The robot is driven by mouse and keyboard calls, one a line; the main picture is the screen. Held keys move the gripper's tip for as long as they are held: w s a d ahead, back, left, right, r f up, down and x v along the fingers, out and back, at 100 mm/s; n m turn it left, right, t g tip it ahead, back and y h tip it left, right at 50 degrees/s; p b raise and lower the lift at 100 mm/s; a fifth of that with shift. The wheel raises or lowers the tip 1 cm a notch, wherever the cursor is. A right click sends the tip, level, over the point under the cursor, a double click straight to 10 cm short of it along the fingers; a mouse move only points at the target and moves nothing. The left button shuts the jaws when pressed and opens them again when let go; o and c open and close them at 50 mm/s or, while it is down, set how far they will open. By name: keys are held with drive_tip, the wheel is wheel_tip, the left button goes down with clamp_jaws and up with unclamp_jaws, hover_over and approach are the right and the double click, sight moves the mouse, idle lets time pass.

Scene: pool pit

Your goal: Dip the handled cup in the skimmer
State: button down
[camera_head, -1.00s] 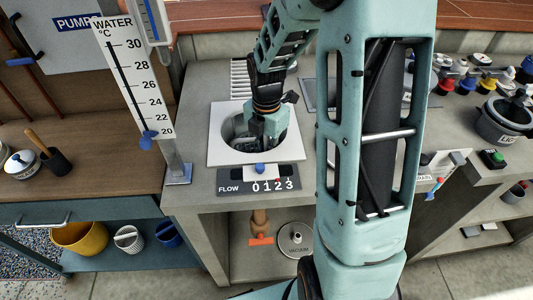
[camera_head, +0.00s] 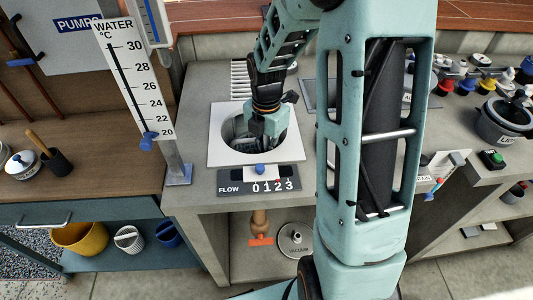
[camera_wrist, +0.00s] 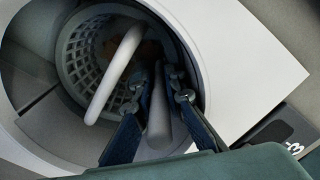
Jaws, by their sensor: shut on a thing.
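The skimmer is a round opening in a white square plate (camera_head: 217,150) on the grey counter. In the wrist view, its white rim (camera_wrist: 245,50) surrounds a pale lattice basket (camera_wrist: 75,62) with a white curved handle (camera_wrist: 118,68) and some brownish bits inside. My gripper (camera_head: 265,138) points down into the opening. In the wrist view, my gripper (camera_wrist: 158,88) is shut on a grey bar (camera_wrist: 159,125), apparently the handle of the cup. The cup's body is hidden, so I cannot tell whether it touches water.
A FLOW panel (camera_head: 232,188) with a blue knob (camera_head: 260,169) stands at the plate's front edge. A thermometer board (camera_head: 135,75) rises at the left. The counter left of the plate is clear.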

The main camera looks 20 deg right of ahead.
drive_tip(key=shift+r+p, duration=7.1)
drive_tip(key=shift+r, duration=1.1)
drive_tip(key=shift+r, duration=0.35)
wheel_tip(320, 180, up, 7)
drive_tip(key=p, duration=0.5)
wheel_tip(320, 180, down, 7)
drive_tip(key=w+a+m+b, duration=0.1)
drive_tip(key=a+m+b, duration=0.1)
drive_tip(key=m, duration=2.3)
drive_tip(key=shift+w+f+b, duration=0.2)
drive_tip(key=shift+w+b, duration=0.05)
drive_tip(key=shift+b, duration=0.65)
